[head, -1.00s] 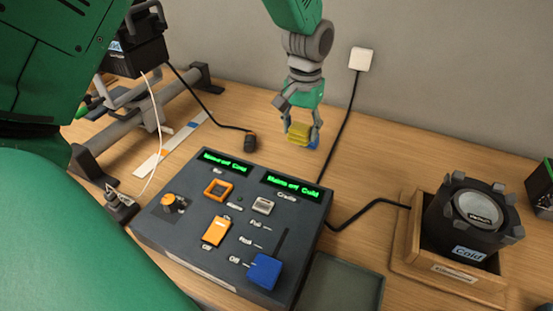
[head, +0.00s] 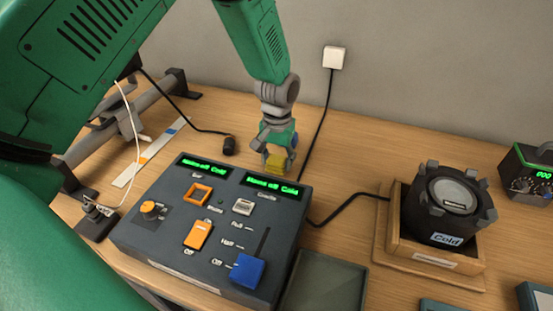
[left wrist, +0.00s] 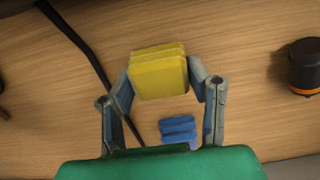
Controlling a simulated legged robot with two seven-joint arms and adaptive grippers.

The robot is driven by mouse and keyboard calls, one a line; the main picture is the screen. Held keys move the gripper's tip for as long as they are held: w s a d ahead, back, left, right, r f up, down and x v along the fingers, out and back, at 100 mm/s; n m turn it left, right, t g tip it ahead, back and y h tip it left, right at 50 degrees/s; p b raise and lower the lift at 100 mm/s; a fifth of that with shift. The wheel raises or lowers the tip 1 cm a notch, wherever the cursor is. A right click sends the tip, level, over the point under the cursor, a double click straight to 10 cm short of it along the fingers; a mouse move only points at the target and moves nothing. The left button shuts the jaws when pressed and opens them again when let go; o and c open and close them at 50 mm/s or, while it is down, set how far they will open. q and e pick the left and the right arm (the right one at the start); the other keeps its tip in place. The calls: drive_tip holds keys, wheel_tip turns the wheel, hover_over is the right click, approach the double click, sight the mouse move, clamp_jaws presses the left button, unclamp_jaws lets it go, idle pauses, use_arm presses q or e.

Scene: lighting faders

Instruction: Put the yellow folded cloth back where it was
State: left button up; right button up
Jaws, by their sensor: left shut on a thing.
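The yellow folded cloth (head: 275,161) is pinched between the fingertips of my left gripper (head: 277,157), behind the far edge of the control box. In the left wrist view the yellow cloth (left wrist: 158,72) sits between the two fingers (left wrist: 162,84), its folded layers showing. A blue folded cloth (left wrist: 178,130) lies on the wooden table in that view, apart from the yellow one. How high the yellow cloth is above the table is hard to tell. My right gripper is not in view.
The dark control box (head: 150,232) with a blue fader knob (head: 247,270) stands in front of the gripper. A black cable (head: 318,125) runs beside it from a wall socket (head: 334,57). A dark "Cold" lamp (head: 430,215) sits in a wooden tray (head: 385,233) at right.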

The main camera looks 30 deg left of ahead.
sight(275, 158)
use_arm(q)
drive_tip(key=shift+d, duration=0.1)
drive_tip(key=o, duration=1)
drive_tip(key=shift+f, duration=0.1)
drive_tip(key=shift+c, duration=0.2)
drive_tip(key=shift+o, duration=1.2)
drive_tip(key=shift+a+f, duration=0.15)
drive_tip(key=shift+a, duration=0.5)
drive_tip(key=shift+d+r, duration=0.25)
wheel_tip(275, 158, up, 12)
drive_tip(key=shift+d, duration=0.15)
drive_tip(key=shift+f, duration=0.1)
